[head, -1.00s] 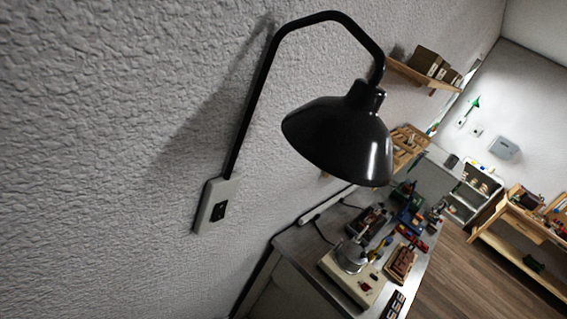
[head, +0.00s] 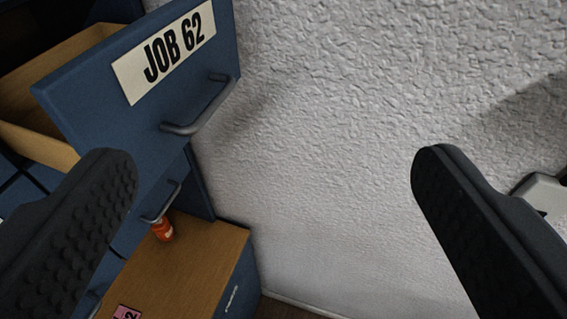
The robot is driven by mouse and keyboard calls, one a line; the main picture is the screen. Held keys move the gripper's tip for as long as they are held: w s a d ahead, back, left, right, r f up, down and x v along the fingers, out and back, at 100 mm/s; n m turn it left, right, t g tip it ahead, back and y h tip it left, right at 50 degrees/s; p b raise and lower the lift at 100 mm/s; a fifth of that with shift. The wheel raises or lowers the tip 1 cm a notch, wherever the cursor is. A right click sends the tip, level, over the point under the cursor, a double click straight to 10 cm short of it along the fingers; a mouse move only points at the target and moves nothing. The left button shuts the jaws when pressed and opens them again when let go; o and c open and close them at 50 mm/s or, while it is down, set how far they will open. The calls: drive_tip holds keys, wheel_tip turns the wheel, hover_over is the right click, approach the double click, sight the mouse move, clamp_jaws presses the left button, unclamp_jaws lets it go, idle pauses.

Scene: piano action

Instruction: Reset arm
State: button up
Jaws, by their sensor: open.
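My gripper (head: 270,165) is open and empty, with its two dark studded fingers wide apart in the lower half of the head view. The left finger overlaps the view of a blue drawer cabinet. The right finger is in front of the white textured wall (head: 340,130). Nothing lies between the fingertips except the wall and cabinet behind them.
A blue drawer (head: 90,95) labelled JOB 62 stands pulled out at upper left, with a grey handle (head: 200,108). Below it, a small orange bottle (head: 163,229) stands by a wooden top (head: 195,265) with a pink tag (head: 127,313).

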wheel_tip(320, 180, down, 10)
drive_tip(key=b, duration=0.9)
drive_tip(key=shift+r, duration=0.2)
